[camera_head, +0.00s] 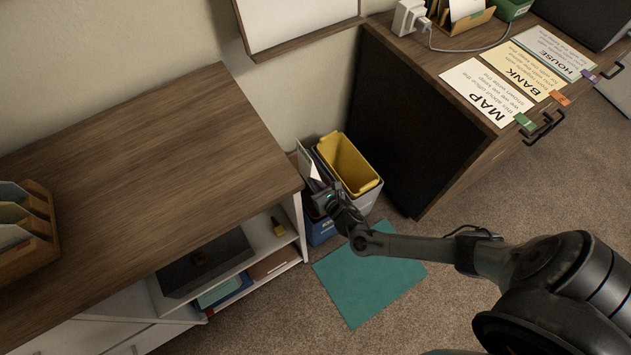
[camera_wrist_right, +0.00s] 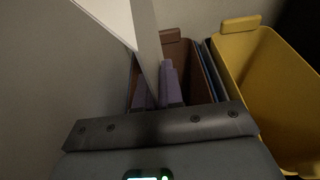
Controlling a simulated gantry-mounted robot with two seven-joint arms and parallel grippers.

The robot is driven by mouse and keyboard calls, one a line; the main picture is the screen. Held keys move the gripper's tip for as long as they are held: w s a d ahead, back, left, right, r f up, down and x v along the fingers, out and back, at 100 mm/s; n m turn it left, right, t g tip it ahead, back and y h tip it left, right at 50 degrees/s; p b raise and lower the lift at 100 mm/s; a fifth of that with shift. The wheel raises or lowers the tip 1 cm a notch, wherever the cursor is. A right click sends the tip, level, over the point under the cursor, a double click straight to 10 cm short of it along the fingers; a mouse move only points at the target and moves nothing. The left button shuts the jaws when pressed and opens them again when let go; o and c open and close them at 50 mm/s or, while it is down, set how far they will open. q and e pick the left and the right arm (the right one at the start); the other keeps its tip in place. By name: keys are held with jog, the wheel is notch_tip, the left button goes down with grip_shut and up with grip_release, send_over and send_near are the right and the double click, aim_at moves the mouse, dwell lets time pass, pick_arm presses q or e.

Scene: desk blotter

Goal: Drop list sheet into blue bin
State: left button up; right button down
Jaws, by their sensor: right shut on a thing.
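The list sheet (camera_head: 308,163) is a white sheet standing up from my right gripper (camera_head: 318,187) at the bins. In the right wrist view it is a pale upright sheet (camera_wrist_right: 146,38) between the purple fingers of my right gripper (camera_wrist_right: 157,88), which are shut on it. The blue bin (camera_head: 321,233) shows its front below the gripper in the head view; the gripper and arm hide most of its opening. In the wrist view the fingers are over a brown-looking bin interior (camera_wrist_right: 197,75). My left gripper is not in view.
A yellow bin (camera_head: 347,163) sits close to the right of the gripper, also in the wrist view (camera_wrist_right: 268,62). A wooden cabinet (camera_head: 160,165) is on the left and a desk (camera_head: 440,60) on the right. A teal mat (camera_head: 365,285) lies on the carpet in front.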

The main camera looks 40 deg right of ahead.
jog(key=shift+s+f+b, duration=0.1)
jog(key=shift+f+b, duration=0.4)
jog(key=shift+f, duration=0.45)
jog(key=c, duration=1.2)
grip_release()
jog(key=shift+f, duration=0.15)
jog(key=shift+s+r+p, duration=0.2)
jog(key=shift+s+p, duration=0.15)
jog(key=shift+p, duration=0.05)
jog(key=p+v, duration=0.2)
jog(key=v, duration=0.2)
jog(key=p+v, duration=0.2)
jog(key=v, duration=0.2)
jog(key=shift+s+a+r, duration=0.1)
jog(key=shift+s+r, duration=0.1)
jog(key=shift+r, duration=0.05)
jog(key=shift+s+r+p, duration=0.3)
jog(key=shift+s+p, duration=0.15)
jog(key=shift+s+a, duration=0.1)
jog(key=shift+s, duration=0.15)
